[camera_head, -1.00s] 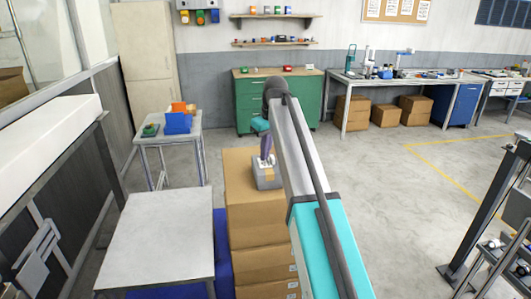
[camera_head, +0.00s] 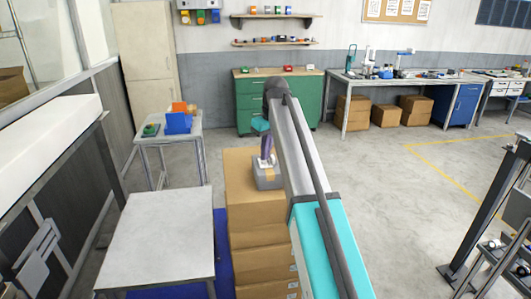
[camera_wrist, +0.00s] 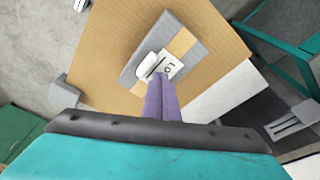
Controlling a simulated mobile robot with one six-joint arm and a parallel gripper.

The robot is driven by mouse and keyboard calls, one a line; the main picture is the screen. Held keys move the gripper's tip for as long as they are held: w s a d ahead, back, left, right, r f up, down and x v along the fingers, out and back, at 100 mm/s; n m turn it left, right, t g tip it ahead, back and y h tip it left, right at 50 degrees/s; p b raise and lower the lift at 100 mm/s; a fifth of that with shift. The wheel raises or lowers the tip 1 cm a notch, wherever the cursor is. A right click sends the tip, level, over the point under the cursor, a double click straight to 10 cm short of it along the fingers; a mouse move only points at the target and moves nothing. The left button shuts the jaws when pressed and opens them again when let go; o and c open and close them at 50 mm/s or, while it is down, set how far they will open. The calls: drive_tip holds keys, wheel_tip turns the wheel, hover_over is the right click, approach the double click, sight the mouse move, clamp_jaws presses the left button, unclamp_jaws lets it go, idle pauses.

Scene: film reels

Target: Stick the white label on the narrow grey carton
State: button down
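The narrow grey carton (camera_head: 262,181) with a tan tape strip lies on top of a stack of brown cartons. In the wrist view the grey carton (camera_wrist: 187,34) lies tilted below my gripper. The white label (camera_wrist: 171,66) with dark marks is at the fingertips, over the carton's top face; a small white rounded piece (camera_wrist: 147,66) overlaps its left side. My gripper (camera_wrist: 160,84) has purple fingers close together, seemingly shut on the label. It also shows in the head view (camera_head: 267,155), just above the carton. Whether the label touches the carton is unclear.
The brown carton stack (camera_head: 251,213) stands beside a grey table (camera_head: 160,240). A smaller table (camera_head: 160,139) behind holds blue and orange bins. A green cabinet (camera_head: 250,98) and workbench (camera_head: 400,80) line the back wall. Open floor lies to the right.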

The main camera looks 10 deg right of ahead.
drive_tip(key=shift+f, duration=0.55)
idle(1.0)
drive_tip(key=shift+r+p, duration=1.7)
drive_tip(key=shift+r, duration=1.35)
drive_tip(key=shift+f, duration=0.1)
